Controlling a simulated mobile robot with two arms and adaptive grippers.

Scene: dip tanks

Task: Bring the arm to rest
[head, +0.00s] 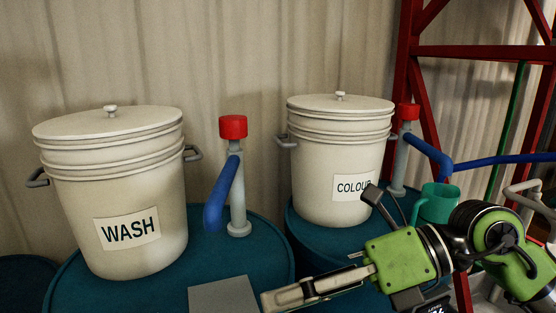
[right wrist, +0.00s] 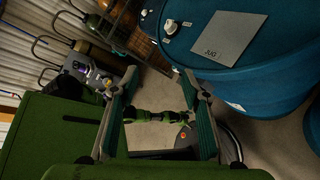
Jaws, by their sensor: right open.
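My right gripper (head: 266,299) reaches in from the right in the head view, its fingers pointing left beside a grey plate. In the right wrist view its two fingers (right wrist: 158,78) stand wide apart with nothing held between them. My right arm (head: 485,232) is bent, with its green and black links at the lower right. My left gripper does not show in the head view.
Lidded WASH (head: 160,190) and COLOUR (head: 325,190) buckets stand on blue drums (head: 255,240). Red-topped taps (head: 237,200) rise beside them. A teal jug (head: 436,203) is behind my arm. A grey plate marked JUG (right wrist: 229,38) lies on a drum. A red frame (head: 470,52) stands right.

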